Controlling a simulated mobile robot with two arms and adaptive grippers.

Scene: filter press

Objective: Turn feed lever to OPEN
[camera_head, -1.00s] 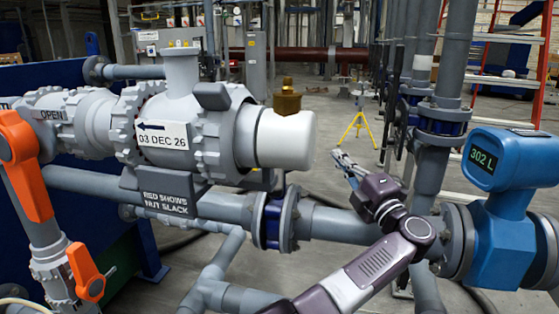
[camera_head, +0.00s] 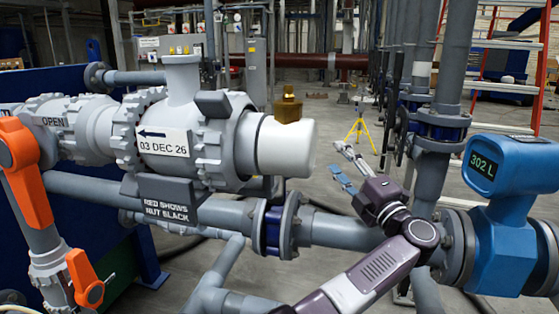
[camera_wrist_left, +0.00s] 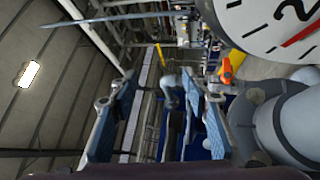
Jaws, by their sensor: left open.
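A smaller orange lever (camera_head: 85,276) sits lower on a grey pipe fitting. No label tells me which one is the feed lever. My left gripper (camera_head: 339,160) is open and empty, right of the white cylinder end and far from both levers. Its blue-padded fingers stand apart in the left wrist view (camera_wrist_left: 160,100). A small orange part (camera_wrist_left: 226,70) shows beyond them there. My right gripper is not in view.
The grey filter housing (camera_head: 180,140) with its white end cap (camera_head: 287,142) stands between my gripper and the levers. A flanged pipe runs below. A blue meter (camera_head: 495,180) reading 302 L is at right. A dial gauge (camera_wrist_left: 275,25) is close in the wrist view.

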